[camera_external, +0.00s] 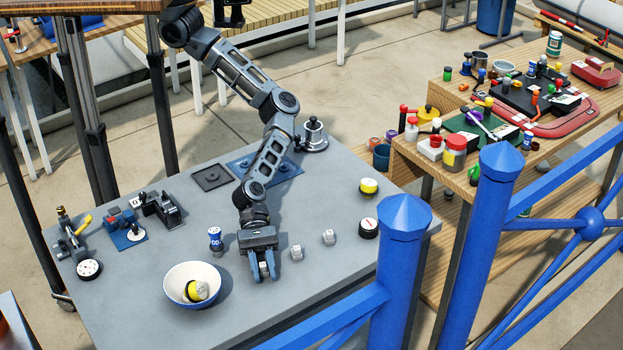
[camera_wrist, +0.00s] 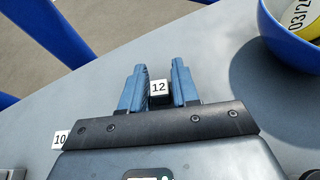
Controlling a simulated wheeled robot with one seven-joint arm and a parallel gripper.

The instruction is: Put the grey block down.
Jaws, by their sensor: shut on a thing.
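My gripper (camera_external: 263,272) is low over the grey table, with its fingers pointing down. It is shut on a small grey block (camera_external: 264,267). In the wrist view the block (camera_wrist: 159,88) sits between the blue fingertips (camera_wrist: 158,86) and shows a white label with "12". Its sides are mostly hidden by the fingers. I cannot tell whether its underside touches the table. Two similar light grey blocks stand to the right of my gripper, a nearer one (camera_external: 297,253) and a farther one (camera_external: 329,237). A block labelled "10" (camera_wrist: 60,139) shows at the left in the wrist view.
A white bowl (camera_external: 176,272), blue outside in the wrist view (camera_wrist: 268,30), holds a yellow-and-white round thing left of my gripper. A blue-and-white bottle (camera_external: 215,240) stands behind the bowl. A blue railing post (camera_external: 401,260) stands at the right. The table front is clear.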

